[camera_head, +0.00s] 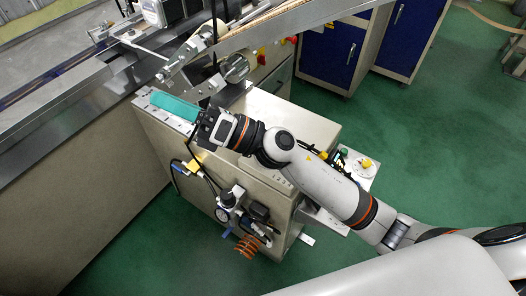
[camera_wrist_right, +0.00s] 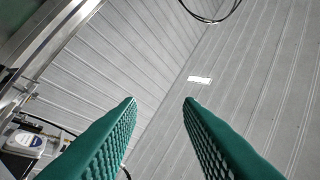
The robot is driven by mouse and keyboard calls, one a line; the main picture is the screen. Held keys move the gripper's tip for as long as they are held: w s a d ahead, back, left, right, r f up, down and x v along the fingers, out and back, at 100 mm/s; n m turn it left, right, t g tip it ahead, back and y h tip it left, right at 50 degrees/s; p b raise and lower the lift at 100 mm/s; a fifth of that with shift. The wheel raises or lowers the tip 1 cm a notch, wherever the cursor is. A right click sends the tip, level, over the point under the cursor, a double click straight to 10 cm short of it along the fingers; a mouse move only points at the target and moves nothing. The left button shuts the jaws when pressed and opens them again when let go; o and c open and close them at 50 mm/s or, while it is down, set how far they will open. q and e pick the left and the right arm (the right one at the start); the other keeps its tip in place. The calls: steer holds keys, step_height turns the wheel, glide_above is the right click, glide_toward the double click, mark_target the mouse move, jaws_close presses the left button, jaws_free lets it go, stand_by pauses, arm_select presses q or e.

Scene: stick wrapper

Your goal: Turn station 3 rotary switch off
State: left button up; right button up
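My right gripper (camera_head: 174,105) reaches in from the right in the head view, its teal fingers above the top of a beige machine cabinet. The right wrist view shows the two green ridged fingers (camera_wrist_right: 160,101) spread apart with nothing between them. I cannot pick out the station 3 rotary switch for sure. My left gripper is not in view.
The beige cabinet (camera_head: 165,150) carries a regulator with a gauge (camera_head: 222,214) and hoses on its front. A side panel with yellow and green buttons (camera_head: 366,164) lies close to my arm. Blue-door cabinets (camera_head: 333,52) stand behind; green floor is clear.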

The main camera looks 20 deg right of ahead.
steer(key=s+a+f+n+g+h, duration=0.25)
steer(key=a+f+n+g, duration=0.2)
steer(key=n+g, duration=0.65)
step_height(320, 180, down, 8)
steer(key=d+r+n+h, duration=0.1)
steer(key=d+n+h, duration=0.2)
steer(key=n+h, duration=0.35)
steer(key=w+d+f+n+h, duration=0.2)
steer(key=w+d+h, duration=0.3)
steer(key=d, duration=0.5)
steer(key=w+d+f+n+h, duration=0.2)
steer(key=w+d+f+h, duration=0.1)
steer(key=d+h, duration=0.5)
steer(key=shift+t+y, duration=0.4)
steer(key=shift+y, duration=0.1)
steer(key=f, duration=0.3)
steer(key=f+p, duration=0.1)
steer(key=f, duration=0.7)
steer(key=shift+w+d+p, duration=0.15)
steer(key=shift+d+p, duration=0.25)
jaws_close()
